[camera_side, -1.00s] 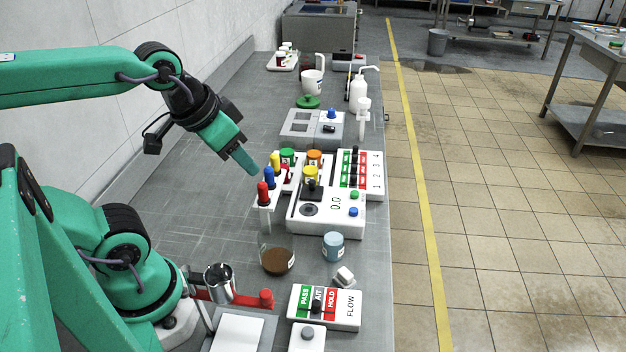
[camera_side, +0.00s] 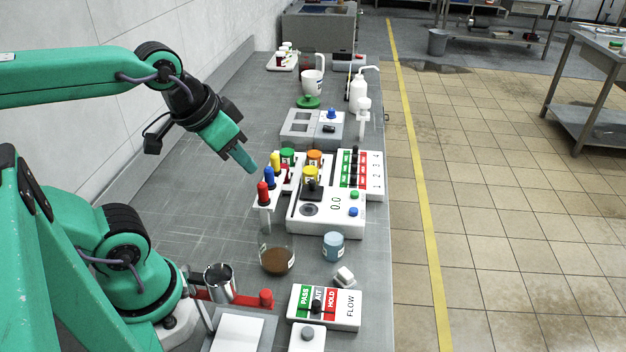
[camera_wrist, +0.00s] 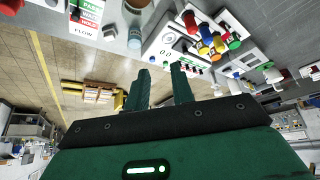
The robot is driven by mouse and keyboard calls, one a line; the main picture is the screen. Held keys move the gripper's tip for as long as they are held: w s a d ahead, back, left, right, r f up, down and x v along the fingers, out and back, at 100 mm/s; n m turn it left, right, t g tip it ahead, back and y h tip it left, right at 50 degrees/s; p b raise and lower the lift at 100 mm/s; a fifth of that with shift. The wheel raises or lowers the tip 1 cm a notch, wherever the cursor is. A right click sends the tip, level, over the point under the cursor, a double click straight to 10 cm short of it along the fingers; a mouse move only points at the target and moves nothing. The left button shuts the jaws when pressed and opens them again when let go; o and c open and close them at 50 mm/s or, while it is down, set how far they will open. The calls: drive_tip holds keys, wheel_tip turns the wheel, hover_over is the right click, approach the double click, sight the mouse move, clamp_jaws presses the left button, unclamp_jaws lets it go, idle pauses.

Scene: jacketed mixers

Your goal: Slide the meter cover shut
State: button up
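A grey low box (camera_side: 299,127) with square recesses and a blue knob (camera_side: 331,114) stands on the bench beyond the colored handles. It may be the meter with its cover, but I cannot tell for sure. A white unit reading 0.0 (camera_side: 336,203) stands nearer, with a round dark dial and a black plate. It also shows in the wrist view (camera_wrist: 165,52). My gripper (camera_side: 249,168) is in the air, left of the colored handles and short of the grey box. In the wrist view my gripper (camera_wrist: 161,77) has its fingers apart with nothing between them.
A rack with red, blue and yellow handles (camera_side: 268,181) stands close to my fingertips. Green, orange and yellow-lidded jars sit behind it. A brown-filled dish (camera_side: 278,262) and a blue jar (camera_side: 333,246) stand nearer. The bench left of the rack is clear.

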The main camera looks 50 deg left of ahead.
drive_tip(key=shift+w+r, duration=0.1)
drive_tip(key=c, duration=0.3)
drive_tip(key=shift+w+r, duration=0.35)
drive_tip(key=shift+w, duration=0.05)
clamp_jaws()
drive_tip(key=w+a+r+n+g, duration=0.1)
drive_tip(key=w+a+r+g, duration=0.15)
drive_tip(key=w, duration=0.55)
drive_tip(key=w+a+r+g, duration=0.1)
drive_tip(key=w+g, duration=0.2)
drive_tip(key=w, duration=0.6)
drive_tip(key=w+a+f+g, duration=0.2)
drive_tip(key=w+f, duration=0.4)
drive_tip(key=w+a+f+g, duration=0.2)
drive_tip(key=w+f, duration=0.4)
drive_tip(key=w, duration=0.1)
drive_tip(key=shift+a+f+n+h, duration=0.3)
drive_tip(key=shift+f+n, duration=0.1)
